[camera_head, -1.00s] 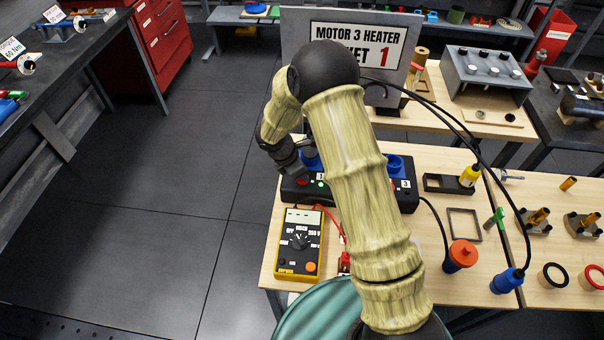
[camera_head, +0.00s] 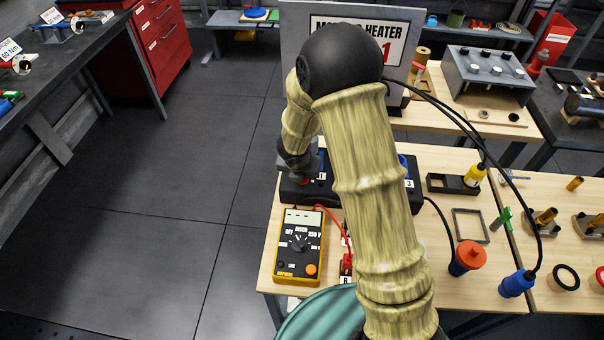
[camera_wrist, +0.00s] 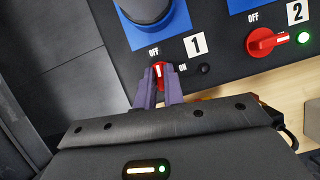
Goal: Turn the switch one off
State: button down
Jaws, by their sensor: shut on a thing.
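Switch one, a red knob (camera_wrist: 159,75) with a white mark, sits on the black power box (camera_wrist: 225,72) beside the label "1" (camera_wrist: 196,45). My gripper (camera_wrist: 159,88) is shut on this knob, one finger on each side. The white mark points up toward the OFF label. The small lamp (camera_wrist: 204,69) right of the knob is dark. In the head view my gripper (camera_head: 300,182) is at the left end of the box, and the arm hides part of the box.
Switch two (camera_wrist: 262,42) is turned toward its lit green lamp (camera_wrist: 303,38). A blue socket (camera_wrist: 145,8) lies above switch one. A yellow multimeter (camera_head: 299,247) stands in front of the box. A red connector (camera_head: 346,266) and cables lie close by.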

jog(key=shift+s+a+f+n+y, duration=0.1)
jog(key=shift+n+y, duration=0.05)
jog(key=shift+n, duration=0.25)
jog(key=shift+s+f+n+y, duration=0.1)
jog(key=shift+n+y, duration=0.05)
jog(key=shift+n, duration=0.25)
jog(key=c, duration=1.5)
grip_release()
jog(key=shift+s+r, duration=0.1)
jog(key=shift+r, duration=0.6)
jog(key=d+p+v, duration=0.1)
jog(key=p+v, duration=0.5)
jog(key=v, duration=1)
jog(key=shift+s+a, duration=0.3)
jog(key=shift+a, duration=0.1)
